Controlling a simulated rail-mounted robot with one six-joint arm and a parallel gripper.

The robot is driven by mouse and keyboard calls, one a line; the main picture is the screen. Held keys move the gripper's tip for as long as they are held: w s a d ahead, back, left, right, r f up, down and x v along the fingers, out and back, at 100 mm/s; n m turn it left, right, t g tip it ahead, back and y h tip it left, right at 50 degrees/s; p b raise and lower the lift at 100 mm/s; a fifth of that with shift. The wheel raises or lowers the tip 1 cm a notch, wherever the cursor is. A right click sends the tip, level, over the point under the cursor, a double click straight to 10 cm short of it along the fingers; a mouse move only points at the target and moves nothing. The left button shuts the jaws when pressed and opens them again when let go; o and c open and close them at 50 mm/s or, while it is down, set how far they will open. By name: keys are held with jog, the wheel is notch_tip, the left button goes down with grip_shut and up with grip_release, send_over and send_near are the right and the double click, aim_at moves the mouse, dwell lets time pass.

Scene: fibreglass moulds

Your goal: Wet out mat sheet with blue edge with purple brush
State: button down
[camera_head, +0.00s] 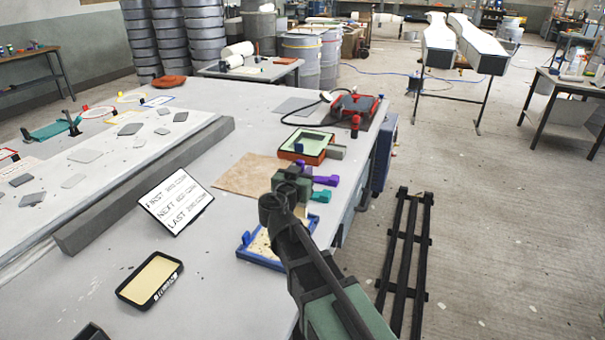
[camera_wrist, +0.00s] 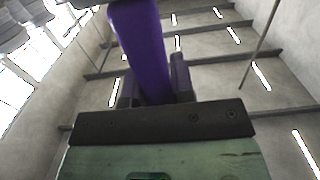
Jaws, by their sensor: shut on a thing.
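My gripper (camera_head: 293,186) is shut on the purple brush (camera_head: 326,180), over the right edge of the table by a brown sheet. In the wrist view, the brush's purple handle (camera_wrist: 143,50) rises from between the fingers (camera_wrist: 152,92); its bristles cannot be made out. A small pale sheet with a blue edge (camera_head: 157,101) lies at the far end of the long pale mould, well away from my gripper. A blue-rimmed tray (camera_head: 245,238) with a cream inside is partly hidden behind my arm.
A teal handle (camera_head: 320,196) shows close to my gripper. Behind are an orange-and-green tray (camera_head: 306,146) and a red device (camera_head: 355,112). A tilted sign (camera_head: 175,201) and a black-rimmed tray (camera_head: 150,280) stand nearer. A grey bar (camera_head: 150,185) runs along the mould.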

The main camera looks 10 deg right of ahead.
aim_at(299, 162)
notch_tip(299, 162, up, 5)
jog(key=p, duration=0.3)
jog(key=shift+f+p, duration=0.1)
jog(key=shift+p, duration=0.3)
dwell(0.3)
